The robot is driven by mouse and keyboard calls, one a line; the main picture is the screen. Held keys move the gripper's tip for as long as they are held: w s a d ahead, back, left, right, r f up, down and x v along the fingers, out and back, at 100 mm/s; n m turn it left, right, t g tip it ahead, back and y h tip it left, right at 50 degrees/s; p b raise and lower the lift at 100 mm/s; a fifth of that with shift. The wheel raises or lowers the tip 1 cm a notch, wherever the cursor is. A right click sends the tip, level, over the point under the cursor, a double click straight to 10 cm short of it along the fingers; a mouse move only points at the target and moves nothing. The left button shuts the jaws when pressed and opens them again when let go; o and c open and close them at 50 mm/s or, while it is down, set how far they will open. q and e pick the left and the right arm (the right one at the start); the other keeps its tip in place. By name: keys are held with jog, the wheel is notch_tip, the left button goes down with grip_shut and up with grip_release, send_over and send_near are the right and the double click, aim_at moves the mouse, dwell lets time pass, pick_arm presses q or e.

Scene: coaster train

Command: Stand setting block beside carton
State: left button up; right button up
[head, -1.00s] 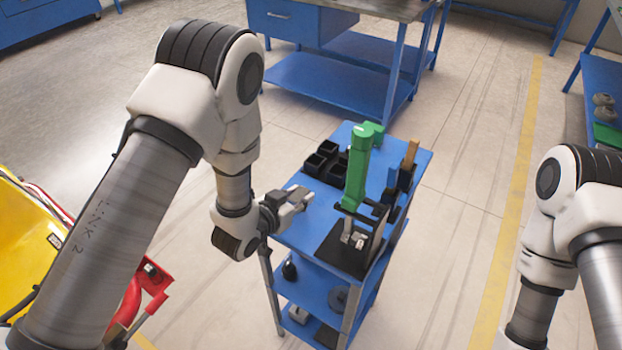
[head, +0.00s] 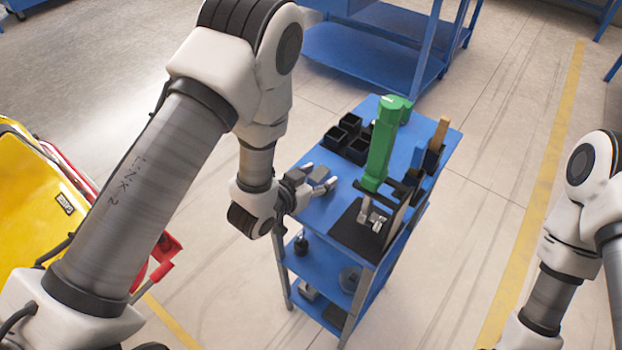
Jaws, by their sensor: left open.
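My left gripper (head: 322,178) is open at the left edge of the blue cart's top (head: 322,208). I see nothing between its fingers. Black open-topped boxes (head: 347,135) stand together at the back left of the top, beyond the gripper. A tall green tool (head: 380,150) stands over a black base plate (head: 352,232) with small metal parts (head: 375,217), right of the gripper. I cannot tell which thing is the setting block, and no carton is clearly recognisable. My right arm is at the right edge, its gripper out of view.
A dark holder with a wooden-coloured piece (head: 438,133) stands at the cart's right side. Lower shelves (head: 322,262) hold small dark parts. A blue workbench (head: 375,50) is behind. The floor right of the cart is clear.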

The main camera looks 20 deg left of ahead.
aim_at(313, 181)
pick_arm(q)
jog(key=b+v, duration=0.1)
jog(key=v, duration=0.4)
jog(key=shift+s, duration=0.2)
jog(key=s+r+p, duration=0.2)
jog(key=p, duration=0.1)
jog(key=shift+s+a+r, duration=0.1)
jog(key=shift+a+r, duration=0.1)
jog(key=shift+a, duration=0.2)
jog(key=s+p, duration=0.1)
jog(key=p, duration=0.1)
jog(key=s+a+p, duration=0.1)
jog(key=s+p, duration=0.1)
jog(key=shift+s+a+r, duration=0.15)
jog(key=shift+s+r, duration=0.05)
jog(key=shift+s, duration=0.05)
